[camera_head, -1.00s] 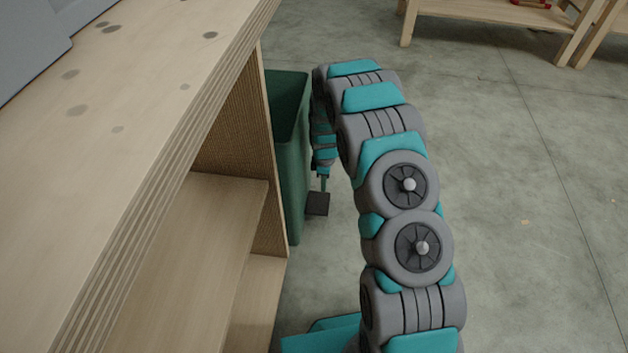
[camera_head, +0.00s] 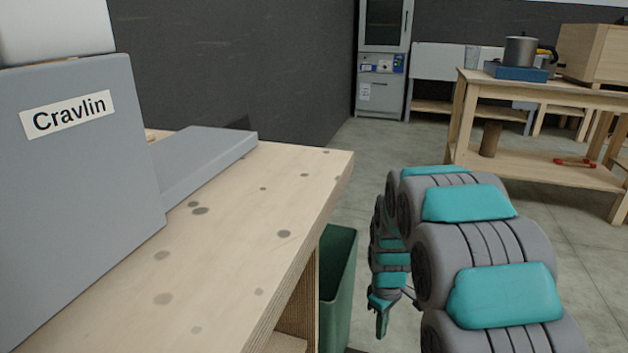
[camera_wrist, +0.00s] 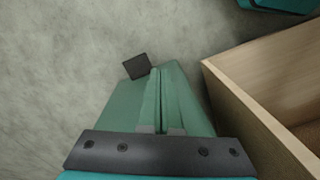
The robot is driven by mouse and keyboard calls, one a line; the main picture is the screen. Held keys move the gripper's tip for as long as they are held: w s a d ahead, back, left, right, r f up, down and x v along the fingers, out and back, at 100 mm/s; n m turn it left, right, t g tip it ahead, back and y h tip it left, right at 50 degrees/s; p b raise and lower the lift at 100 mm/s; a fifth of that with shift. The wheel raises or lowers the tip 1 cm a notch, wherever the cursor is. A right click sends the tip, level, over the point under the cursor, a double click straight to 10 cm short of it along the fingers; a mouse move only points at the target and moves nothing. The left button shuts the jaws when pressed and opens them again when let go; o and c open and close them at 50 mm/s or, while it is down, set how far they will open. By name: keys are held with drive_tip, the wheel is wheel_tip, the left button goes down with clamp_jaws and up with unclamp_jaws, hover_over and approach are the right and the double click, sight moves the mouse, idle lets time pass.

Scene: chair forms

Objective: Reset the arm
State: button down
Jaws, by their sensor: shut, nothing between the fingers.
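My arm (camera_head: 495,235), grey with teal panels, arches over the right side of the head view and hangs down at its far end. My gripper (camera_head: 382,325) points down just right of the green bin (camera_head: 337,285). In the wrist view, my gripper (camera_wrist: 164,72) has its two slim green fingers together with nothing between them. The green bin (camera_wrist: 199,112) shows behind the fingers there. I cannot tell whether gripper and bin touch.
A wooden bench (camera_head: 235,245) with a grey box labelled Cravlin (camera_head: 80,180) fills the left. A wooden table (camera_head: 560,92) with a pot (camera_head: 520,50) stands at the back right. Concrete floor is open between. A dark square plate (camera_wrist: 137,66) lies beside the bin.

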drive_tip(key=s+r+m+p, duration=0.1)
drive_tip(key=s+r+m, duration=0.2)
drive_tip(key=s+r, duration=0.3)
drive_tip(key=s+r+m+p, duration=0.1)
drive_tip(key=s+r+m, duration=0.2)
drive_tip(key=s, duration=1.2)
drive_tip(key=s+a+r+m+g+p, duration=0.1)
drive_tip(key=s+r+m, duration=0.1)
drive_tip(key=s+r, duration=0.7)
drive_tip(key=shift+s+r+m, duration=0.15)
drive_tip(key=shift+s+m, duration=0.25)
drive_tip(key=shift+s, duration=0.85)
drive_tip(key=shift+a, duration=0.15)
